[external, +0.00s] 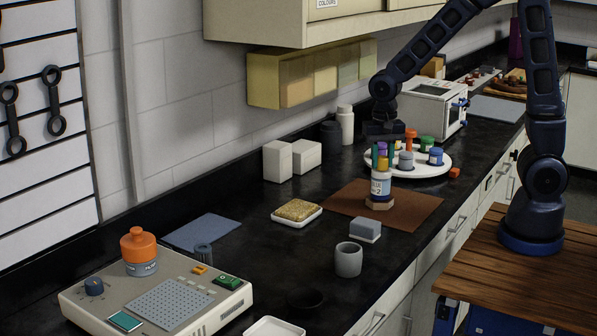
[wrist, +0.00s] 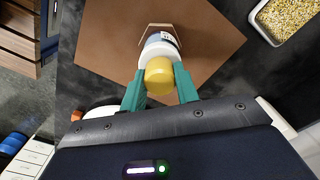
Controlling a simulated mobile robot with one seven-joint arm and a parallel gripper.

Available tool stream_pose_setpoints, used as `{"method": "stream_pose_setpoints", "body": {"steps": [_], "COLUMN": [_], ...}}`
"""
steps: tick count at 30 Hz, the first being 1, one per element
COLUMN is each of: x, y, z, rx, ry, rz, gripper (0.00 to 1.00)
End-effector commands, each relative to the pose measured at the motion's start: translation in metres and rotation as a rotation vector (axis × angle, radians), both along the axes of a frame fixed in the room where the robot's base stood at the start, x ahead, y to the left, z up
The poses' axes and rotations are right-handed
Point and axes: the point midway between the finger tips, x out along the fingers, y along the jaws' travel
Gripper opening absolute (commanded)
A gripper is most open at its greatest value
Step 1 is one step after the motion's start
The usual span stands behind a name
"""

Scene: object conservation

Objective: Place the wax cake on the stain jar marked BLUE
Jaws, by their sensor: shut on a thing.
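A yellow piece, which looks like the wax cake (wrist: 159,77), is between the green fingers of my gripper (wrist: 161,84). My gripper (external: 382,158) is shut on it, directly above a white-topped jar (external: 380,187). The jar has a blue band and a label with small print that seems to read BLUE. It stands upright on a wooden hexagonal base (external: 379,204) on a brown mat (external: 420,212). In the wrist view the yellow piece overlaps the jar's white top (wrist: 163,47). I cannot tell whether they touch.
A white turntable (external: 437,172) with several small coloured jars stands close behind. A grain-filled tray (external: 297,222), a grey block (external: 365,230) and a grey cup (external: 348,260) stand nearer the camera. White boxes (external: 278,161) are by the wall. The mat's right side is clear.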

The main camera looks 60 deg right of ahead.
Motion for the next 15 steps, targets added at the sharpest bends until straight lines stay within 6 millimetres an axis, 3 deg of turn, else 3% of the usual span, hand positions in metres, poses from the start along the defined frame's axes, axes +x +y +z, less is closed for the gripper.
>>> {"method": "stream_pose_setpoints", "body": {"steps": [4, 5, 7, 15], "x": [-0.0001, 0.0, 0.0, 0.0001], "y": [-0.0001, 0.0, 0.0, 0.0], "z": [-0.0031, -0.0026, -0.0024, -0.0022], "rx": [0.0, 0.0, 0.0, 0.0], "ry": [0.0, 0.0, 0.0, 0.0], "rz": [0.0, 0.0, 0.0, 0.0], "gripper": [0.09, 0.36, 0.5, 0.52]}}
